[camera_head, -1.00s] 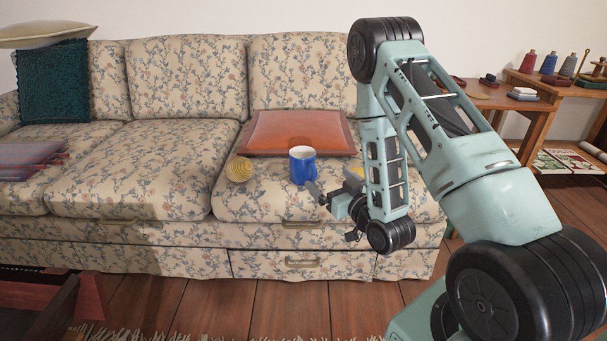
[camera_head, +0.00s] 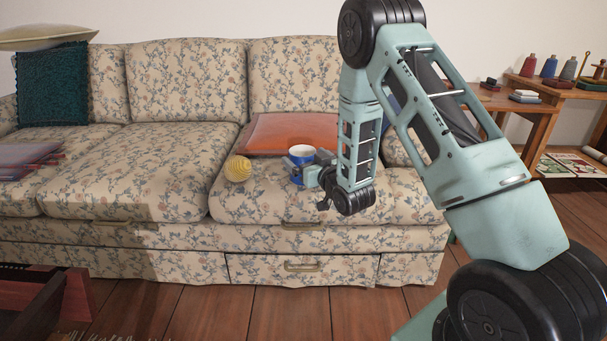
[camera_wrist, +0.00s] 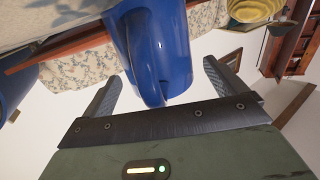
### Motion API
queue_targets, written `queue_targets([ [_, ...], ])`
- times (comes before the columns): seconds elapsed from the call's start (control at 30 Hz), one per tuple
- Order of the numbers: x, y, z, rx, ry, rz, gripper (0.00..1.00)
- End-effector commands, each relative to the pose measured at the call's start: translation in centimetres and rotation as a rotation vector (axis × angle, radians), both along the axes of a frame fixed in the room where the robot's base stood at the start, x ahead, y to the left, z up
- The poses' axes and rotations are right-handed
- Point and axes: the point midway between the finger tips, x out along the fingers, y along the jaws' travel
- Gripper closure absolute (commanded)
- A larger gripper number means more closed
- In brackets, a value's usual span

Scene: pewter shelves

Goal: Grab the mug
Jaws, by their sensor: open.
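The blue mug (camera_head: 301,151) with a white inside stands upright on the right seat cushion of the floral sofa, in front of an orange cushion. My gripper (camera_head: 306,171) is at the mug's near right side and hides part of its body. In the wrist view the blue mug (camera_wrist: 158,40) fills the top middle, with its handle toward the palm. My gripper (camera_wrist: 163,74) is open, one finger on each side of the handle. A gap shows between each finger and the handle. I cannot tell whether the fingertips touch the mug's body.
A yellow striped ball (camera_head: 238,168) lies left of the mug. The sofa's middle seat (camera_head: 130,165) is clear. A wooden side table (camera_head: 535,115) stands at the right. A blue shape (camera_wrist: 12,75) shows at the wrist view's left edge.

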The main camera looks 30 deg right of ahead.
Motion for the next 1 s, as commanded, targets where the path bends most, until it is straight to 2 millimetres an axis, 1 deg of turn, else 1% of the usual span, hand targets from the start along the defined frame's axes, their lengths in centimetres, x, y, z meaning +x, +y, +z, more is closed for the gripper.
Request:
queue_targets([
  [0.07, 0.4, 0.0, 0.0, 0.000, 0.000, 0.001, 0.04],
  [0.27, 0.5, 0.0, 0.1, 0.000, 0.000, 0.000, 0.04],
  [0.37, 0.4, 0.0, 0.1, 0.000, 0.000, 0.000, 0.29],
  [0.4, 0.4, 0.0, 0.1, 0.000, 0.001, 0.000, 0.40],
  [0.47, 0.4, 0.0, 0.1, 0.000, 0.001, 0.000, 0.57],
  [0.5, 0.4, 0.0, 0.1, 0.000, 0.001, 0.000, 0.61],
  [0.77, 0.4, 0.0, 0.4, -0.001, -0.002, 0.000, 0.61],
  [0.87, 0.4, 0.0, 1.7, -0.001, -0.004, 0.000, 0.61],
  [1.0, 0.4, 0.0, 4.5, -0.001, -0.005, 0.000, 0.61],
])
